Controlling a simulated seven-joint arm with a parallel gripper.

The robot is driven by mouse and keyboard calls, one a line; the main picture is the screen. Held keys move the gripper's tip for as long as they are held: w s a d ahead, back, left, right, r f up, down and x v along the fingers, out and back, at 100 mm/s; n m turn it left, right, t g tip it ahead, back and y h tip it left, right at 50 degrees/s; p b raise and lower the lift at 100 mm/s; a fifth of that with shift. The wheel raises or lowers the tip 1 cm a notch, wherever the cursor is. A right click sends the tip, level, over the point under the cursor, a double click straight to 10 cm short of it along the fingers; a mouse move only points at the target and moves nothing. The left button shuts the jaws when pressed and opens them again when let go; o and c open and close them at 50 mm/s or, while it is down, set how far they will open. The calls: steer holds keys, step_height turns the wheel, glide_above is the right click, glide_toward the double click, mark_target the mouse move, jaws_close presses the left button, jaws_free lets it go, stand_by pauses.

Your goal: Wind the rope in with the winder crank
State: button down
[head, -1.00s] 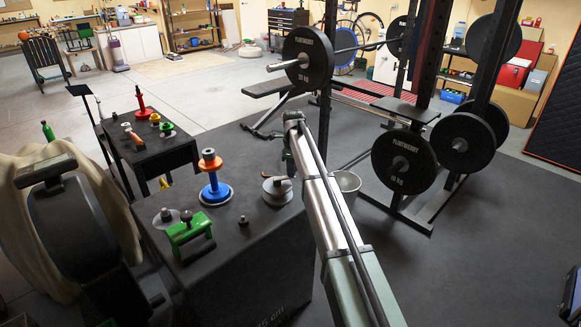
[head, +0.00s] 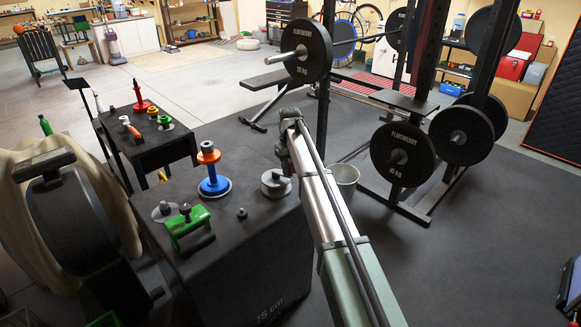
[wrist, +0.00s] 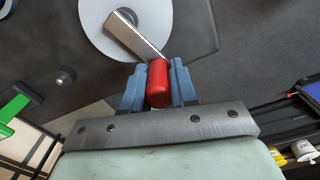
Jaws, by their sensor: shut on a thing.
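The winder (head: 272,190) is a low grey round unit on the right part of the near black box top. In the wrist view its pale disc (wrist: 97,32) carries a flat metal crank arm (wrist: 136,36) that ends in a red knob (wrist: 159,92). My gripper (wrist: 157,76) is shut on this knob, one blue finger on each side. In the head view my gripper (head: 285,164) is at the winder's back right side, small and partly hidden by my arm. I cannot make out the rope in either view.
The black box top (head: 240,235) also holds a blue and orange spool (head: 213,175), a green clamp-like tool (head: 188,227) and a small dark knob (head: 242,213). A grey bucket (head: 345,180) stands just right of my arm. The squat rack with plates (head: 402,155) is further right.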

steer(key=shift+s, duration=0.1)
stand_by(0.3)
steer(key=c, duration=0.9)
jaws_free()
steer(key=shift+r, duration=0.1)
step_height(320, 180, up, 14)
steer(key=shift+f, duration=0.15)
